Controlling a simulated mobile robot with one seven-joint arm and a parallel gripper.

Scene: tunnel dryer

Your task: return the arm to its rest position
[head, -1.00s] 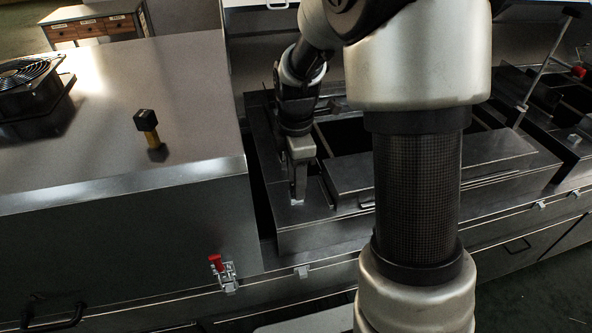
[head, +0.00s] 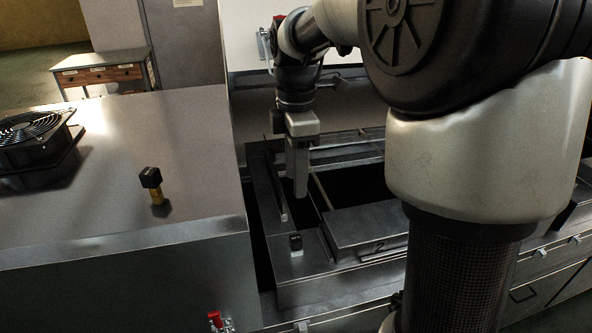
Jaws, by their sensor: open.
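My gripper (head: 300,190) hangs pointing down over the metal-framed machine section, above its dark opening. It is open, with nothing seen between its fingers, though they overlap in this view. My arm reaches in from the right and hides much of the machine there. A small dark knob or block (head: 295,242) stands on the metal rim below the gripper, apart from it.
A large metal housing (head: 120,190) fills the left, bearing a black fan (head: 35,140) and a black-topped yellow knob (head: 153,183). A flat metal cover (head: 365,225) lies right of the gripper. A red-handled clamp (head: 215,320) shows at the bottom. A wooden drawer cabinet (head: 105,75) stands behind.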

